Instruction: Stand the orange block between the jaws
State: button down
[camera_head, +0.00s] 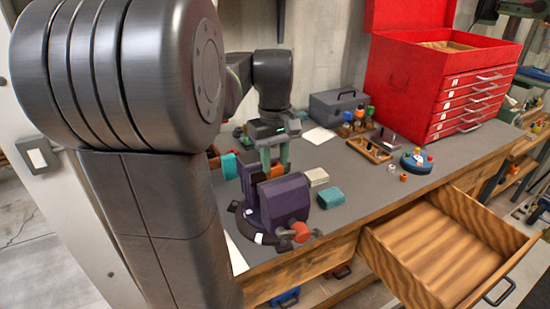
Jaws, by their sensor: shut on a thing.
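The purple vise (284,200) stands on the bench near its front edge, with a dark round base and an orange-knobbed handle on its front. My gripper (276,163) points down over the vise, its fingers just above and behind the front jaw. It is shut on the orange block (278,171), of which only a small patch shows between the fingers and the vise. The block's lower part is hidden by the front jaw, so I cannot tell whether it touches the vise or stands upright.
A teal block (331,197) and a beige block (317,176) lie right of the vise. A wooden tray (369,151), a blue round holder (417,162), a grey box (338,107) and a red tool chest (405,80) stand farther back. An open drawer (440,250) juts out in front.

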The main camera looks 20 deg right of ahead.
dwell(0.3)
jog(key=c, duration=1)
grip_release()
jog(key=shift+o, duration=0.2)
notch_tip(320, 180, up, 6)
jog(key=p, duration=0.6)
jog(key=shift+f, duration=0.15)
notch_tip(320, 180, down, 6)
jog(key=b, duration=0.6)
jog(key=shift+r, duration=0.3)
jog(key=shift+r, duration=0.1)
